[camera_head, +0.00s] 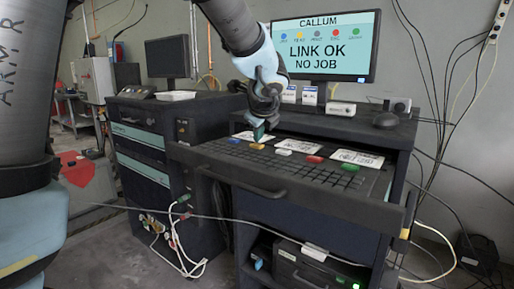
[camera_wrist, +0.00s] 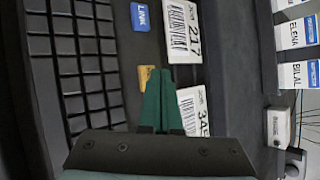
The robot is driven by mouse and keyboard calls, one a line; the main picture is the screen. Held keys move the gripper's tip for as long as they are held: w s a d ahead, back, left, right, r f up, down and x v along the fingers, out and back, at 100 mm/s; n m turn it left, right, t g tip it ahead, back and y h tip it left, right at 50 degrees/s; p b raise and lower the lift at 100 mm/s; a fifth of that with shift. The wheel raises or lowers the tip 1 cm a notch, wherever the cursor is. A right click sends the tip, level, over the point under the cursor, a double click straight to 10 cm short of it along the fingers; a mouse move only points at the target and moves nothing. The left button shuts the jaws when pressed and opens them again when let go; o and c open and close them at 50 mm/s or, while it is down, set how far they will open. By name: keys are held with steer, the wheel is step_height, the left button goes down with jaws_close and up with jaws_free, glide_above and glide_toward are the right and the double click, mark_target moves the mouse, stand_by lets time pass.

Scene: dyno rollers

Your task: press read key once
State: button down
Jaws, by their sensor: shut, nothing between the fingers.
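A row of coloured keys sits on the keyboard drawer (camera_head: 244,181). The yellow key (camera_head: 256,146) is close below my gripper (camera_head: 260,133) in the head view. In the wrist view the yellow key (camera_wrist: 145,75) is partly hidden behind the green fingertips of my gripper (camera_wrist: 161,72), and no label on it can be read. The blue key (camera_wrist: 140,17) reads LINK and lies beside it. My gripper is shut and empty. I cannot tell whether the fingertips touch the yellow key. No key can be read as READ.
Barcode cards (camera_head: 357,158) lie behind the keys. The monitor (camera_head: 325,47) shows LINK OK, NO JOB. Small boxes (camera_head: 341,108) stand on the shelf behind. A dark keypad (camera_wrist: 72,65) fills the wrist view's left.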

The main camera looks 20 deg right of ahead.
mark_target(258, 146)
steer(key=shift+f+b, duration=0.35)
steer(key=shift+f, duration=0.05)
stand_by(0.7)
steer(key=shift+r, duration=0.1)
steer(key=shift+r+p, duration=0.75)
step_height(258, 146, up, 5)
steer(key=p, duration=0.4)
steer(key=shift+p, duration=0.3)
steer(key=shift+f, duration=0.1)
stand_by(0.6)
